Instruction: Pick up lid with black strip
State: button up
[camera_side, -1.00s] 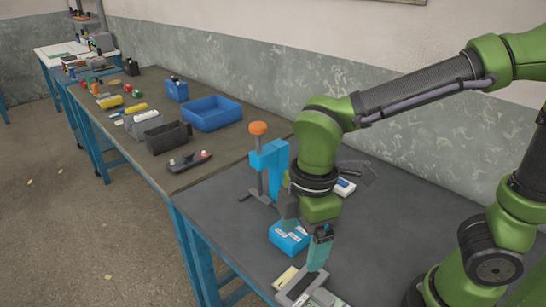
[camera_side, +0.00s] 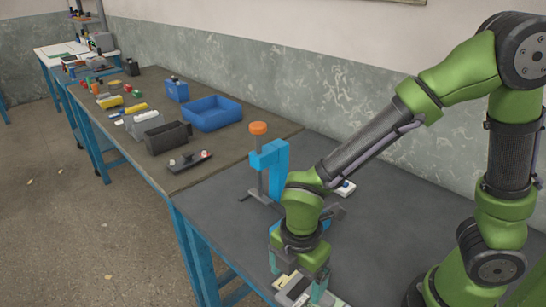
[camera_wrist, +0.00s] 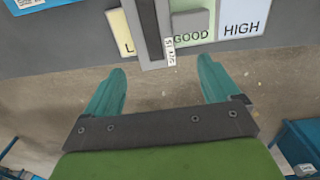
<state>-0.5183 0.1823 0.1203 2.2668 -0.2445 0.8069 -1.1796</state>
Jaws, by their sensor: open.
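The lid with a black strip (camera_wrist: 150,28) shows at the top centre of the wrist view. It is a narrow grey piece with a dark strip along it and a small printed label by its lower end. In the side view it lies at the table's front edge, partly hidden by my gripper. My gripper (camera_side: 296,279) is open and low over that edge, with nothing held. In the wrist view, the teal fingertips (camera_wrist: 163,70) are spread wide, and the lid lies ahead of the gap between them, apart from both.
A yellow card, a green GOOD card (camera_wrist: 207,30) and a white HIGH card (camera_wrist: 243,18) lie around the lid. A blue stand with an orange knob (camera_side: 268,160) rises behind. The dark table (camera_side: 225,205) is clear to the left.

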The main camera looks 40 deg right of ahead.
aim_at(305, 299)
jog(key=shift+w+f, duration=0.15)
jog(key=shift+f, duration=1.25)
jog(key=shift+w+f, duration=0.1)
jog(key=shift+f, duration=1.25)
jog(key=shift+c, duration=0.4)
jog(key=c, duration=1.2)
jog(key=shift+r, duration=0.25)
notch_tip(305, 299, up, 8)
jog(key=shift+a+f, duration=0.1)
jog(key=shift+f, duration=0.15)
jog(key=s+f, duration=0.1)
jog(key=f, duration=0.1)
jog(key=s+f, duration=0.1)
jog(key=f, duration=0.2)
jog(key=s+f, duration=0.1)
jog(key=f, duration=0.1)
jog(key=shift+f, duration=0.35)
